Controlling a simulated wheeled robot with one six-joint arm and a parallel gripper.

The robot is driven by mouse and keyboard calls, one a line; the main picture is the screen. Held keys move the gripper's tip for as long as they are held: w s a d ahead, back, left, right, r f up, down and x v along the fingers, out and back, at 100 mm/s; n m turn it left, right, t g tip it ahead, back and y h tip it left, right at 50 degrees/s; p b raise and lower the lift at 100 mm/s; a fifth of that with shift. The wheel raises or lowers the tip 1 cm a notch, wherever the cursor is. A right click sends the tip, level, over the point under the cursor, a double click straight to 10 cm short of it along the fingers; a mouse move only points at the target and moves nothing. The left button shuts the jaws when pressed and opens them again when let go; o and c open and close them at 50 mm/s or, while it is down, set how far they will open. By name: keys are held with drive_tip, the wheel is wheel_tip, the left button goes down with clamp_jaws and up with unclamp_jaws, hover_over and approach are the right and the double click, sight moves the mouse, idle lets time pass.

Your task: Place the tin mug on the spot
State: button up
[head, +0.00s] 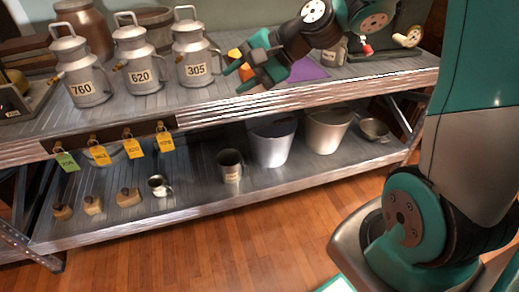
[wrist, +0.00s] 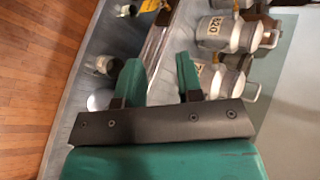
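Two grey metal mugs stand on the lower shelf in the head view: a larger labelled mug (head: 230,168) near the middle and a small mug (head: 159,186) to its left. I cannot tell for sure which one the task means. The labelled mug also shows in the wrist view (wrist: 104,65), left of my fingers. My gripper (head: 238,77) is over the upper shelf's front edge, above the labelled mug. In the wrist view its teal fingers (wrist: 160,75) are apart with nothing between them. A purple patch (head: 307,70) lies behind my arm, partly hidden; I cannot tell whether it is the spot.
Two buckets (head: 272,143) (head: 326,132) stand right of the labelled mug. Tags hang from the upper shelf's edge. Wooden blocks (head: 94,204) sit at lower left.

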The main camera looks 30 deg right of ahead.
drive_tip(key=s+a+n+g+h, duration=0.2)
drive_tip(key=s+a+n+g, duration=0.1)
drive_tip(key=s+n, duration=0.5)
drive_tip(key=s+a+n+g+h, duration=0.2)
drive_tip(key=s+a+n, duration=0.3)
drive_tip(key=s, duration=0.8)
drive_tip(key=n+g, duration=0.1)
drive_tip(key=n, duration=0.2)
drive_tip(key=shift+s+a+r+n+h, duration=0.25)
drive_tip(key=shift+s+r+n+h, duration=0.05)
drive_tip(key=shift+r, duration=0.1)
